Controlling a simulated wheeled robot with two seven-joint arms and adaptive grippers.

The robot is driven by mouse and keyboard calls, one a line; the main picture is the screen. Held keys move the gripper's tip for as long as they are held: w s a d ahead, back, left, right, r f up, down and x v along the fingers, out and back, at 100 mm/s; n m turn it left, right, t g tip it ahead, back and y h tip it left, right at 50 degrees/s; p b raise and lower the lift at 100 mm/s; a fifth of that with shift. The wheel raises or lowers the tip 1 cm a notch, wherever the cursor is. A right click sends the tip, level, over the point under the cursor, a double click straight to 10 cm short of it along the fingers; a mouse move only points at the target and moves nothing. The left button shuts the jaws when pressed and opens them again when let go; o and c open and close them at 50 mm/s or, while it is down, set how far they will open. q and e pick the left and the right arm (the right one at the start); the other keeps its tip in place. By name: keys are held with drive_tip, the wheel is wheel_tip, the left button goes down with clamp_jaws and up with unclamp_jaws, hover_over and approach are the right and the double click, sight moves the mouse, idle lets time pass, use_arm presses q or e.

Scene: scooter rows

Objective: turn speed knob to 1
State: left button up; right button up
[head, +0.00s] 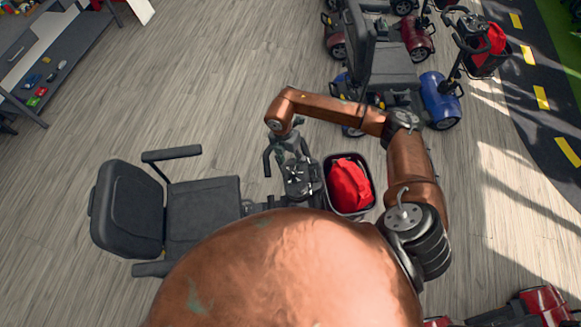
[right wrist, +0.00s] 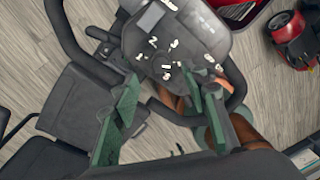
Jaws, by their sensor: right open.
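The scooter's control console (head: 297,178) stands on its tiller between the handlebars. In the right wrist view the console (right wrist: 200,35) fills the top middle. White numbers ring the speed dial (right wrist: 172,70), with 2 and 3 readable; the knob's pointer is too small to read. Nothing is held. I cannot tell whether they touch the knob. My left gripper is not in view.
The scooter's black seat (head: 203,205) is left of the console, and a basket with a red bag (head: 348,185) is right of it. Another scooter (head: 390,65) stands behind. A shelf (head: 50,50) is at far left. Wood floor lies open between.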

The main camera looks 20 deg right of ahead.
sight(292, 171)
drive_tip(key=f, duration=0.4)
drive_tip(key=s+f+p, duration=0.1)
drive_tip(key=f, duration=0.1)
drive_tip(key=shift+d+f, duration=0.2)
drive_tip(key=shift+f, duration=0.1)
drive_tip(key=shift+c, duration=0.5)
clamp_jaws()
